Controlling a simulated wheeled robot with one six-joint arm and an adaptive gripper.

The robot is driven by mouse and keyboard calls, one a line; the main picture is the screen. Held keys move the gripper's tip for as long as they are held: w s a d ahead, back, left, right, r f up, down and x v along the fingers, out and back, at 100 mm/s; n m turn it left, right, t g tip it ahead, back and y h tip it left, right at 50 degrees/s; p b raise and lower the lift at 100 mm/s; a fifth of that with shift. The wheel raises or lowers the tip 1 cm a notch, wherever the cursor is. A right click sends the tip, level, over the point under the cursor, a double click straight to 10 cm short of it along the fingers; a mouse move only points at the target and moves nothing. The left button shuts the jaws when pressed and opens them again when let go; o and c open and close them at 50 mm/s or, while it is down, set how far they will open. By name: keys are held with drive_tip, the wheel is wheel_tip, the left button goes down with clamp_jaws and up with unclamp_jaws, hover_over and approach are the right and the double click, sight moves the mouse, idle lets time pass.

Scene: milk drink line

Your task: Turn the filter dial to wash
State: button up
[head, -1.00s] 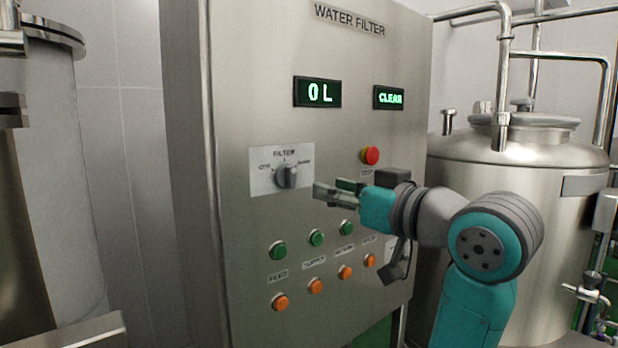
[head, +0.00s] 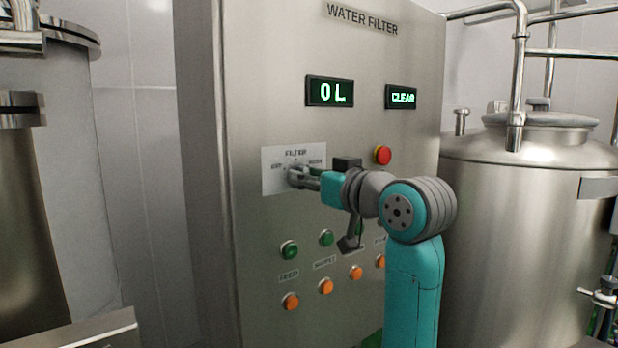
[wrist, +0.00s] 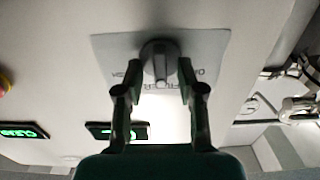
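The filter dial (wrist: 160,60) is a dark grey round knob with a raised grip bar, on a pale label plate (head: 275,182) of the steel cabinet. In the wrist view, which is upside down, the grip bar stands about upright in the picture, between the two side marks. My gripper (wrist: 160,68) is open at the dial, one finger on each side of the bar, with gaps visible. In the head view my gripper (head: 299,177) covers most of the dial. The small side labels are hard to read; the right one looks like wash.
Green buttons (head: 289,250) and orange buttons (head: 291,301) sit below the dial. A red button (head: 382,155) is to its upper right. A steel tank (head: 530,230) stands at right.

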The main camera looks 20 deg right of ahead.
clamp_jaws()
drive_tip(key=shift+m, duration=0.3)
drive_tip(key=m, duration=1.1)
drive_tip(key=shift+d+f, duration=0.15)
drive_tip(key=shift+m, duration=0.3)
idle(0.3)
